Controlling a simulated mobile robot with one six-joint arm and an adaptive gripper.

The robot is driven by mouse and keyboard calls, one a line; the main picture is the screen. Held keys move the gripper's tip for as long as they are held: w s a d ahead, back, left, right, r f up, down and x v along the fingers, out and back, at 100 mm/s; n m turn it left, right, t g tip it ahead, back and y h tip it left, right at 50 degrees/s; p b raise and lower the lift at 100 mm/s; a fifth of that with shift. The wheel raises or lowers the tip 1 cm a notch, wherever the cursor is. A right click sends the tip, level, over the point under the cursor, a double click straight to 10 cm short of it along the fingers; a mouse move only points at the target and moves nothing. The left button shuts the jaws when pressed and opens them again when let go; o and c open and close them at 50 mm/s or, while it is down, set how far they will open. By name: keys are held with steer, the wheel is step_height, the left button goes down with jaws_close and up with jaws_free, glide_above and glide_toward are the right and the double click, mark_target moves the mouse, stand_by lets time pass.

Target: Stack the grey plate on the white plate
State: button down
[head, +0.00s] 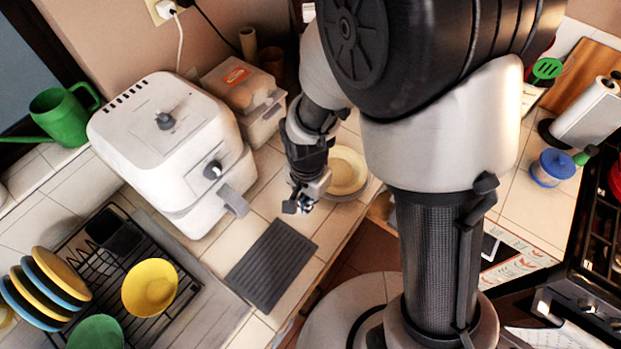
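A pale yellow round dish (348,168) lies on the tiled counter, right of my gripper and partly hidden by my arm. A greyish rim shows along its lower edge; I cannot tell if this is a separate grey plate under it. No plainly white plate can be made out. My gripper (299,206) points down over the counter, just left of the dish. Its fingers are small and dark here, and I cannot tell whether they are open or hold anything.
A dark ribbed mat (272,264) lies below my gripper. A white air fryer (172,150) and a clear container (243,98) stand left. A dish rack (187,287) holds blue and yellow plates and a yellow bowl (149,287). The counter edge runs right of the mat.

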mark_target(325, 195)
step_height(325, 195, down, 8)
steer(key=shift+r+b, duration=0.1)
steer(key=shift+b, duration=0.9)
steer(key=shift+w+d+r, duration=0.15)
steer(key=shift+w+d, duration=0.3)
steer(key=shift+w, duration=0.15)
steer(key=shift+w+d+r, duration=0.15)
steer(key=shift+w+d, duration=0.3)
steer(key=shift+w, duration=0.1)
steer(key=shift+w+d, duration=0.35)
steer(key=shift+w, duration=0.15)
steer(key=shift+w+d, duration=0.1)
steer(key=w+d, duration=0.2)
steer(key=w, duration=0.1)
steer(key=shift+d, duration=0.15)
steer(key=shift+s, duration=0.15)
